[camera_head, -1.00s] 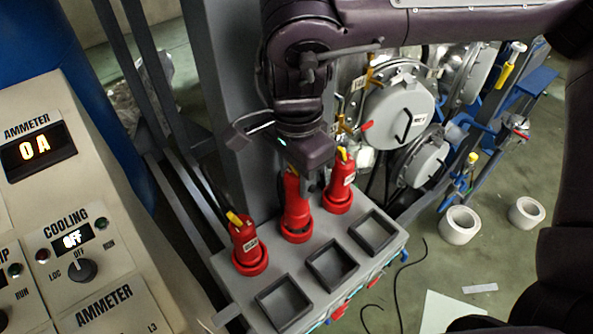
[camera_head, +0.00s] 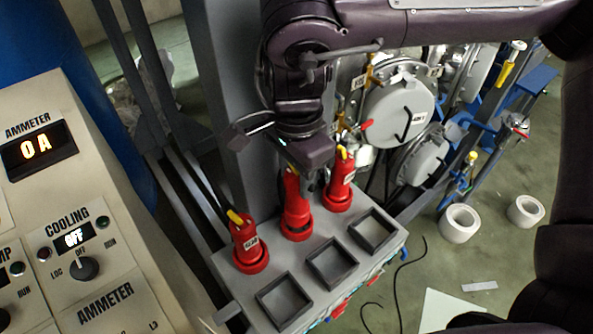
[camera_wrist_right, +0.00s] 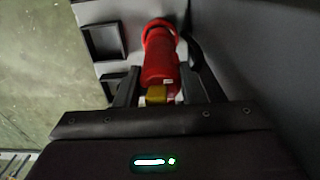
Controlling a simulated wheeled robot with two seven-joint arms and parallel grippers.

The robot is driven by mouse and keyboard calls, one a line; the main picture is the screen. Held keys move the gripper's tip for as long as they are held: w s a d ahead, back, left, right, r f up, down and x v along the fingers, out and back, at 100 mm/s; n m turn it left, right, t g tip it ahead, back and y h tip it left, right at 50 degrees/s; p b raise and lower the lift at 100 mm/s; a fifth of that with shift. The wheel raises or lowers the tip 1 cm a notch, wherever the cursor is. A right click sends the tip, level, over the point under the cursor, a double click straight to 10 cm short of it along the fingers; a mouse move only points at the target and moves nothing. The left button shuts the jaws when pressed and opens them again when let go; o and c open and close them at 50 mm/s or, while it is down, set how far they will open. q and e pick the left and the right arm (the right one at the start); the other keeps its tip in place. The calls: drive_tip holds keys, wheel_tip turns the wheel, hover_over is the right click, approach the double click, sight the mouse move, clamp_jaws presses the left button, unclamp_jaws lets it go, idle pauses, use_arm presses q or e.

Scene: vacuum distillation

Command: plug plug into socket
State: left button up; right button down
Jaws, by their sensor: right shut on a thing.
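Three red plugs with yellow tops stand in a row on a grey box: the left plug (camera_head: 244,244), the middle plug (camera_head: 295,205) and the right plug (camera_head: 340,188). My right gripper (camera_head: 306,184) is above the middle plug, pointing down, and is shut on it. In the right wrist view the middle plug (camera_wrist_right: 160,62) lies between the two fingers (camera_wrist_right: 160,92), its yellow part close to the palm. Its far end meets a red ring on the grey surface; I cannot tell how deep it sits. My left gripper is out of view.
Three square dark recesses (camera_head: 332,264) line the front of the grey box (camera_head: 300,250). A grey column (camera_head: 240,130) rises behind the plugs. A control panel (camera_head: 75,220) stands at left, its cooling display reading OFF. White cylinders (camera_head: 459,223) stand on the floor at right.

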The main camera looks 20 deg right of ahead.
drive_tip(key=shift+f+b, duration=1.15)
drive_tip(key=shift+f, duration=0.75)
drive_tip(key=c, duration=0.9)
unclamp_jaws()
drive_tip(key=shift+o, duration=0.2)
drive_tip(key=shift+r, duration=0.45)
wheel_tip(320, 180, up, 7)
drive_tip(key=shift+f+b, duration=0.1)
drive_tip(key=shift+b, duration=0.3)
